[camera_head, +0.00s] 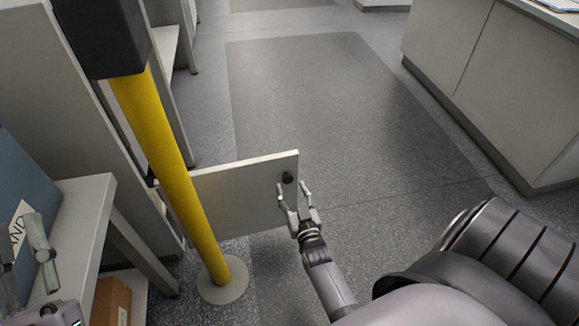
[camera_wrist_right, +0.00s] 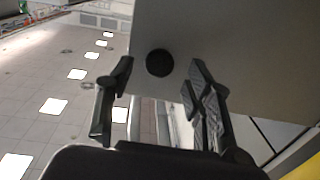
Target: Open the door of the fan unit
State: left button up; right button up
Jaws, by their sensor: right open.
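The fan unit door (camera_head: 232,200) is a pale flat panel standing out from the cabinet on the left, swung out over the floor. Its black round knob (camera_head: 288,178) is near the free upper corner. My right gripper (camera_head: 295,190) is open just in front of the knob. In the right wrist view the knob (camera_wrist_right: 159,63) appears between the open fingertips (camera_wrist_right: 160,75), touching neither finger. The door panel (camera_wrist_right: 245,60) fills the upper right there. My left gripper (camera_head: 24,245) is at the lower left edge, partly cut off, its fingers apart and empty.
A yellow post (camera_head: 165,150) with a round base (camera_head: 222,280) stands in front of the door's hinge side. A grey bench (camera_head: 85,205) is at the left, with a brown box (camera_head: 112,300) below. Open floor (camera_head: 330,110) lies beyond the door; a white cabinet (camera_head: 500,80) stands at right.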

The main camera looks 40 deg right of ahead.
jog(key=v, duration=0.4)
dwell(0.5)
